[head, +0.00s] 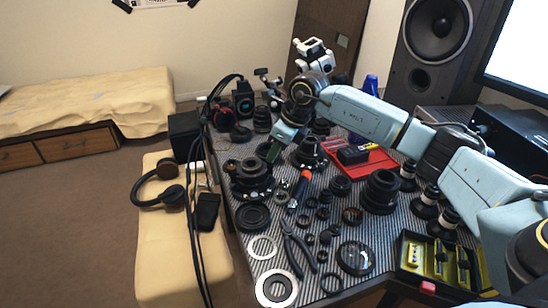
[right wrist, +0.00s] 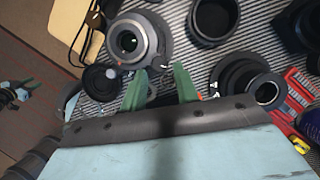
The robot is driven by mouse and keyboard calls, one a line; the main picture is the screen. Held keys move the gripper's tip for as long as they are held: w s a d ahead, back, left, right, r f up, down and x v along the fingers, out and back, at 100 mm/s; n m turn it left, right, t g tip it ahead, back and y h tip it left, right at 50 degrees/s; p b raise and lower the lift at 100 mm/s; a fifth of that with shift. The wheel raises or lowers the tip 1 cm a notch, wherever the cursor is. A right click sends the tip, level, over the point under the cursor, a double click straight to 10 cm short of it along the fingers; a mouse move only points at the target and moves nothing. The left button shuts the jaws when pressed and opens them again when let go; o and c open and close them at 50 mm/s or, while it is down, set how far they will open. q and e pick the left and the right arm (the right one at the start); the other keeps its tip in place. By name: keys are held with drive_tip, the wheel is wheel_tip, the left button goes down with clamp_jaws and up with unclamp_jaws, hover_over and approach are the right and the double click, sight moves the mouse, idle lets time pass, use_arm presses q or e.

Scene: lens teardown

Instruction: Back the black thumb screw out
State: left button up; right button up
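My right gripper (head: 273,152) reaches down over the cluttered striped table from the right, above a dark lens assembly (head: 252,176). In the right wrist view its two green fingers (right wrist: 162,86) stand apart, with no object clearly held between them.
Black rings and lens barrels (head: 381,190) crowd the table. A red tray (head: 376,163) lies behind, and an orange-handled tool (head: 301,188) and pliers (head: 297,247) lie near the middle. A small-parts box (head: 417,291) is at front right. Headphones (head: 160,186) rest on the bench at left.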

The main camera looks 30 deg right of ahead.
drive_tip(key=shift+x, duration=1)
use_arm(q)
drive_tip(key=shift+w+d+r, duration=0.25)
drive_tip(key=shift+d+r, duration=0.15)
drive_tip(key=shift+r, duration=0.1)
use_arm(e)
clamp_jaws()
